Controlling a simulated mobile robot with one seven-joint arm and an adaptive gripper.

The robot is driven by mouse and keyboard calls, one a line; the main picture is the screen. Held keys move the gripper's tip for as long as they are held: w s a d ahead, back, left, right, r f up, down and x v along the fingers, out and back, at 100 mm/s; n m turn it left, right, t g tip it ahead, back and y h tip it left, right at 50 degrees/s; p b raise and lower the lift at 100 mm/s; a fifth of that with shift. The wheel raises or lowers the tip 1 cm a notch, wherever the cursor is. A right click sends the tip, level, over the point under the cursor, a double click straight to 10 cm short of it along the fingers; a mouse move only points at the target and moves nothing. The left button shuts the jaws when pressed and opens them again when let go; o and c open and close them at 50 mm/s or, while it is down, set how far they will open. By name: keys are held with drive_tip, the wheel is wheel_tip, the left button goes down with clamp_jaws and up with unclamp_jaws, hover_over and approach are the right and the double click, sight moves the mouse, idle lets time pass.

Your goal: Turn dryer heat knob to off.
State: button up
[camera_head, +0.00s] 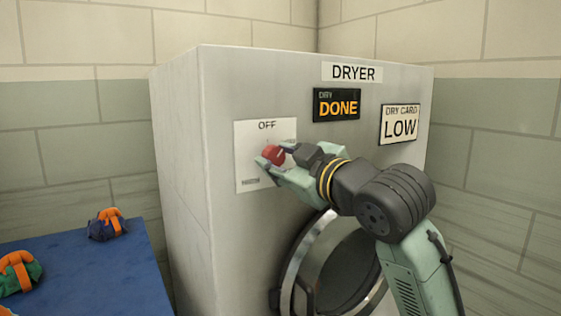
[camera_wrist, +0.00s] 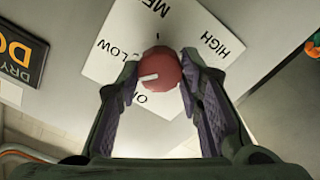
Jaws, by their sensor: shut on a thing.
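The red heat knob (camera_head: 274,155) sits on a white dial plate (camera_head: 249,183) on the dryer front, below the word OFF. In the wrist view the knob (camera_wrist: 161,66) lies between the two fingers of my gripper (camera_wrist: 158,80), which is shut on it. Its white mark points left and slightly down, between LOW and the partly hidden OFF label. HIGH and a partly cut-off MED label also show on the plate (camera_wrist: 190,35). In the head view my fingers hide part of the knob and plate.
The dryer (camera_head: 178,170) has a sign reading DONE (camera_head: 337,105) and a card reading LOW (camera_head: 400,124). Its round door (camera_head: 297,262) is below my arm. A blue table (camera_head: 90,270) at left holds sling bags (camera_head: 107,224).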

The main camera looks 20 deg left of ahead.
drive_tip(key=n, duration=0.3)
drive_tip(key=shift+n+b, duration=0.3)
drive_tip(key=shift+n, duration=2.1)
drive_tip(key=shift+b, duration=0.3)
drive_tip(key=o, duration=1.2)
drive_tip(key=shift+c, duration=0.2)
drive_tip(key=shift+s+d, duration=0.1)
drive_tip(key=v, duration=1.1)
drive_tip(key=shift+s+d, duration=0.3)
